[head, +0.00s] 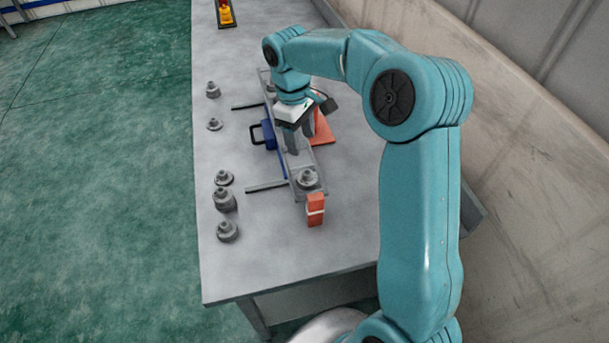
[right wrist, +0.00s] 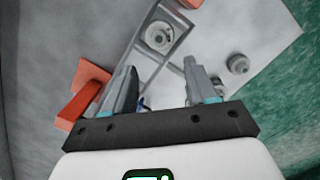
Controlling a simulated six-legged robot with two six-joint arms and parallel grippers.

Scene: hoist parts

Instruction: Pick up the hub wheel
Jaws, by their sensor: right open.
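Several grey, stepped round wheel-like parts are in view; I cannot tell which one is the hub wheel. One wheel (head: 307,179) sits on the near end of a long narrow metal frame (head: 301,160); a wheel also shows on a frame in the right wrist view (right wrist: 158,37). Others stand along the table's left edge, such as this wheel (head: 228,232). My right gripper (head: 292,150) points down over the middle of the frame, open, with nothing seen between its fingers. My left gripper is not in view.
The grey table (head: 265,250) has clear room at its near end. An orange block (head: 315,211) stands beside the frame's near end. An orange piece (head: 323,130) and a blue part (head: 266,135) lie beside the frame. A wall (head: 540,180) rises on the right.

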